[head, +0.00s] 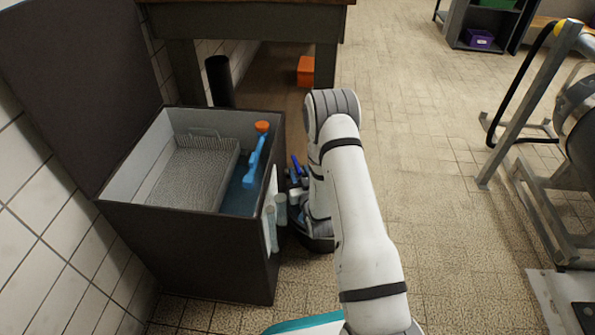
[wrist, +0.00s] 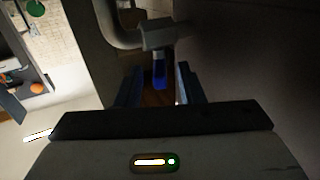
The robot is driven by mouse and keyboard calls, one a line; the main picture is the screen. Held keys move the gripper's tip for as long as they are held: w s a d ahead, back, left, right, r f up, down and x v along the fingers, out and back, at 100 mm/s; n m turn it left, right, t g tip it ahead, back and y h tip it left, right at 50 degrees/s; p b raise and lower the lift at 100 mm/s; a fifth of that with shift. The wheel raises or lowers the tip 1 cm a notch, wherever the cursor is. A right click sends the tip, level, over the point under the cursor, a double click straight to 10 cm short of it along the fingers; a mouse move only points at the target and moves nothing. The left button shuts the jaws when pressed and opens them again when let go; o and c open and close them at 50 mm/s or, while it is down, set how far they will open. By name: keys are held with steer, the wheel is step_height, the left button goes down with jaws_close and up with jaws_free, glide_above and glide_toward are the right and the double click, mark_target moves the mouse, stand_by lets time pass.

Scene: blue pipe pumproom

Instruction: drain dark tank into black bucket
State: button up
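The dark tank (head: 205,255) stands at the left in the head view with its lid raised. It holds dark blue water (head: 240,198). In the wrist view, a grey valve body (wrist: 165,35) on a pipe carries a blue handle (wrist: 160,75). My gripper (wrist: 155,88) is open, with one finger on each side of the handle and gaps showing. In the head view, my arm partly hides the gripper beside the tank's right wall. A dark round vessel, apparently the black bucket (head: 318,244), sits on the floor below it, mostly hidden.
A wire basket (head: 190,172) and a blue tool with an orange end (head: 255,160) are in the tank. Clear tubes (head: 275,220) are on its right side. A table (head: 245,18) stands behind; a metal frame (head: 525,120) is at the right. Tiled floor between is clear.

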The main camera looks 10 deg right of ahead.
mark_target(296, 165)
steer(key=shift+w+a+b, duration=0.1)
steer(key=shift+w+b, duration=0.2)
steer(key=shift+w, duration=1.05)
steer(key=shift+c, duration=0.5)
jaws_close()
